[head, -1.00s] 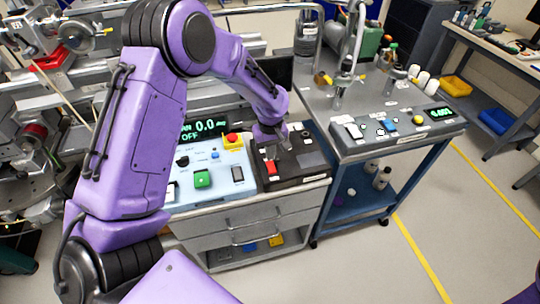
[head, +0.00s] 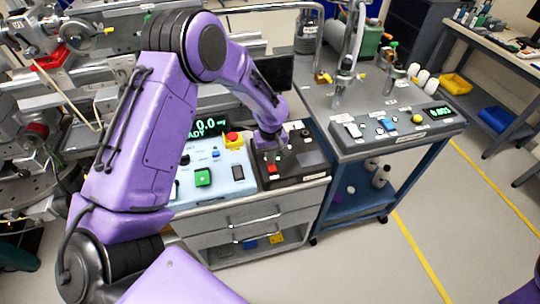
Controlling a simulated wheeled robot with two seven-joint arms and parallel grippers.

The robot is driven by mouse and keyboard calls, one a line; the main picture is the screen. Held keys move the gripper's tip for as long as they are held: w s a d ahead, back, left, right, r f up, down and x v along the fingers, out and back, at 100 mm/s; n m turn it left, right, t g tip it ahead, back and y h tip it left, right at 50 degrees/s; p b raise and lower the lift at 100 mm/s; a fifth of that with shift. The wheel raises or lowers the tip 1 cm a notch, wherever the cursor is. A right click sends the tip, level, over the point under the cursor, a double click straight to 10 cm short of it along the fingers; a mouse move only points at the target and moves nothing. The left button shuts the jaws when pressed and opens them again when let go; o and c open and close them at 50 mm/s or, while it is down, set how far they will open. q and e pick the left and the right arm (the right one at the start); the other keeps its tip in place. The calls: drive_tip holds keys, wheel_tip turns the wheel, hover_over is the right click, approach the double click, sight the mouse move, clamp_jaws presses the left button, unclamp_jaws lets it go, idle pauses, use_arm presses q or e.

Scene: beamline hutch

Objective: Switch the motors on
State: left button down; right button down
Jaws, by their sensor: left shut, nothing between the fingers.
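A black control box (head: 313,166) with a red switch (head: 272,169) on it sits on the drawer cabinet, right of a pale blue control panel (head: 221,172). Labels are too small to read, so I cannot tell which control is for the motors. My left gripper (head: 272,158) is shut and empty, pointing down at the black box just behind the red switch. I cannot tell whether it touches the switch. The pale panel has a green button (head: 203,177), a red knob on yellow (head: 232,138) and a lit display (head: 206,126) ending "ADY" with "0.0". My right gripper is out of view.
A blue cart (head: 345,210) stands to the right, with another control box (head: 400,133) and bottles on it. Metal beamline equipment (head: 100,70) fills the left. The floor with a yellow line (head: 420,255) is clear at the right.

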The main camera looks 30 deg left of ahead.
use_arm(q)
drive_tip(key=shift+s+d+r+p, duration=0.15)
drive_tip(key=shift+s+d+p, duration=0.25)
drive_tip(key=shift+d+p, duration=0.15)
drive_tip(key=shift+s, duration=0.1)
drive_tip(key=r+p, duration=0.4)
drive_tip(key=p, duration=0.1)
drive_tip(key=shift+w+a+r, duration=0.2)
drive_tip(key=shift+w, duration=0.05)
drive_tip(key=shift+w+a+r, duration=0.1)
drive_tip(key=shift+w+r, duration=0.1)
drive_tip(key=shift+r, duration=0.1)
wheel_tip(320, 180, up, 9)
drive_tip(key=a+b, duration=0.1)
drive_tip(key=b, duration=0.1)
drive_tip(key=shift+w+a+b, duration=0.15)
drive_tip(key=shift+w+b, duration=0.2)
drive_tip(key=shift+w, duration=0.05)
drive_tip(key=shift+f, duration=0.15)
